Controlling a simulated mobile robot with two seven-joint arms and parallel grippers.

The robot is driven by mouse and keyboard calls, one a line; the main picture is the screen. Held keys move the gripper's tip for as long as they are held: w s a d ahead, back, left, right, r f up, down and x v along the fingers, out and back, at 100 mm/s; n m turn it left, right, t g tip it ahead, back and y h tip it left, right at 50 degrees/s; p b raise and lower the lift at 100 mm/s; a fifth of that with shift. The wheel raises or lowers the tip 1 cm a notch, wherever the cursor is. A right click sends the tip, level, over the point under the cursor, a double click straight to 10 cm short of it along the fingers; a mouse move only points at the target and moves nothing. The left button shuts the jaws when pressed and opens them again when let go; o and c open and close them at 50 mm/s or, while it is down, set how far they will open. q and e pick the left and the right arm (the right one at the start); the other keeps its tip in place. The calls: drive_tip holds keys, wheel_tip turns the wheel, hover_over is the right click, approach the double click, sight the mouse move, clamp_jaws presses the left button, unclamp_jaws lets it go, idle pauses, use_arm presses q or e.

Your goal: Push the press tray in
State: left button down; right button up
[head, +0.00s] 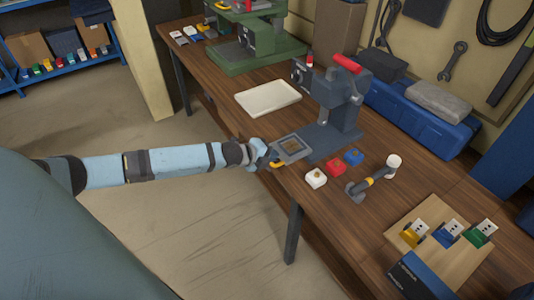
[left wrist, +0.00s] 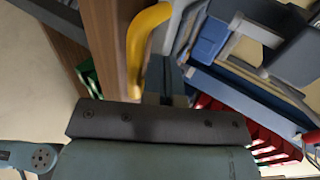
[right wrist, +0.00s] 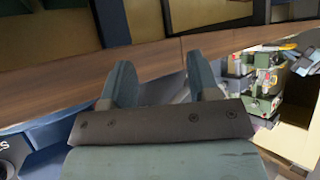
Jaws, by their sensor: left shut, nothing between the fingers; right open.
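The grey-blue press (head: 338,105) with a red lever handle stands on the wooden workbench. Its grey press tray (head: 293,148) sticks out from the front of the press base towards the bench edge and has a brownish square on top. A yellow handle (head: 276,163) is at the tray's front; it also shows in the left wrist view (left wrist: 140,45). My left gripper (head: 262,152) is shut and empty, at the tray's front beside the yellow handle; contact cannot be told. My right gripper (right wrist: 161,78) is open and empty in the right wrist view.
White (head: 316,178), red (head: 335,167) and blue (head: 353,157) blocks lie right of the tray, near a grey-and-yellow tool (head: 372,179). A cream tray (head: 268,97) lies behind. A wooden socket board (head: 438,240) is at the right. A blue toolbox (head: 415,112) stands behind the press.

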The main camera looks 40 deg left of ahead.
sight(304, 142)
use_arm(q)
drive_tip(key=w+d, duration=0.1)
drive_tip(key=w, duration=0.3)
drive_tip(key=w+d+b, duration=0.1)
drive_tip(key=w+d, duration=0.1)
drive_tip(key=w, duration=0.2)
drive_tip(key=w+d+b, duration=0.1)
drive_tip(key=w+d, duration=0.1)
drive_tip(key=w, duration=0.2)
drive_tip(key=shift+w, duration=0.15)
drive_tip(key=shift+r, duration=0.15)
